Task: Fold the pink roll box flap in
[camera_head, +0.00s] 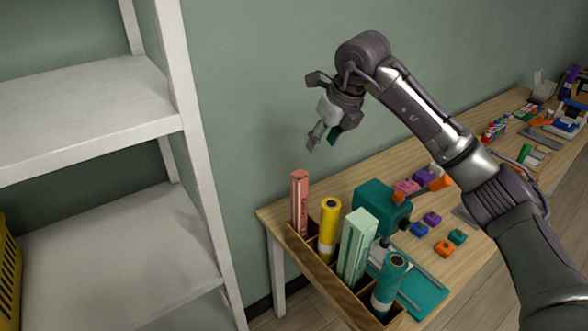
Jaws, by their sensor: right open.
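The pink roll box (300,208) stands upright in the far-left compartment of a wooden divided holder (318,268) at the table's left end. Its top end shows, but it is too small to tell how its flap lies. My right gripper (324,138) is open and empty, above and slightly right of the pink box, fingers pointing down and apart from it. My left gripper is not in view.
A yellow roll (329,230), a mint green box (355,248) and a teal roll (388,284) stand in the same holder. A teal machine (376,203) and small coloured blocks sit behind. A white shelf (195,150) rises at left.

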